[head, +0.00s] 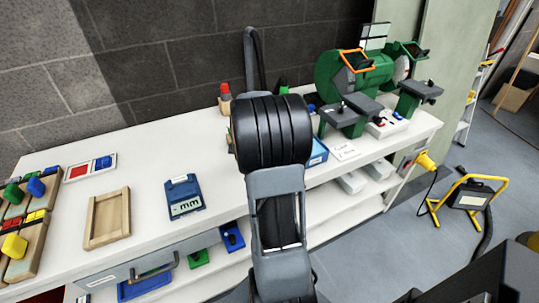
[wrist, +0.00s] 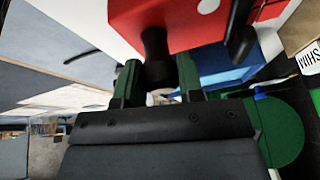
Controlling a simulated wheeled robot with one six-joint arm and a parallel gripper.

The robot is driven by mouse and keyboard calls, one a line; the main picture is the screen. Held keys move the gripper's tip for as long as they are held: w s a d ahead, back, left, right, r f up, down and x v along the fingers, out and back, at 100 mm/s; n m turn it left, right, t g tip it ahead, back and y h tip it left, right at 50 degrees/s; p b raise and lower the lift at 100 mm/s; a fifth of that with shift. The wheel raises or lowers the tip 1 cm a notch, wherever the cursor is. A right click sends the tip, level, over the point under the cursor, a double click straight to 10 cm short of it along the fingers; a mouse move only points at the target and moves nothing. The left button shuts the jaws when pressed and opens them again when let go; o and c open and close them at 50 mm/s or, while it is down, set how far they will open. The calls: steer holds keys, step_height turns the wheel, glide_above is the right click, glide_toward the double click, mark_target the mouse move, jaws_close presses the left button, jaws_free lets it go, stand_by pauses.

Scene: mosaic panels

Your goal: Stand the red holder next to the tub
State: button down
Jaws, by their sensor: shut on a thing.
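The red holder (wrist: 175,18) fills the top of the wrist view, with a dark knob (wrist: 155,44) on its near side. My gripper (wrist: 158,80) has its green fingers shut on that knob. The head view does not show the holder or the fingers, as my own arm covers that part of the bench. A blue box-like thing (wrist: 215,66), possibly the tub, shows just beyond the holder in the wrist view. A blue box (head: 318,153) partly shows right of my arm in the head view. I cannot tell whether the holder touches anything.
A green bench grinder (head: 345,80) stands at the right end of the white bench (head: 60,155). A blue gauge (head: 184,196), a wooden frame (head: 108,218) and trays of coloured blocks (head: 22,225) lie on the left. Bare bench shows around the gauge.

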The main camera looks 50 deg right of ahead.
steer(key=shift+f, duration=0.15)
steer(key=c, duration=0.7)
jaws_free()
steer(key=shift+o, duration=0.2)
steer(key=v, duration=1.4)
steer(key=shift+p, duration=0.4)
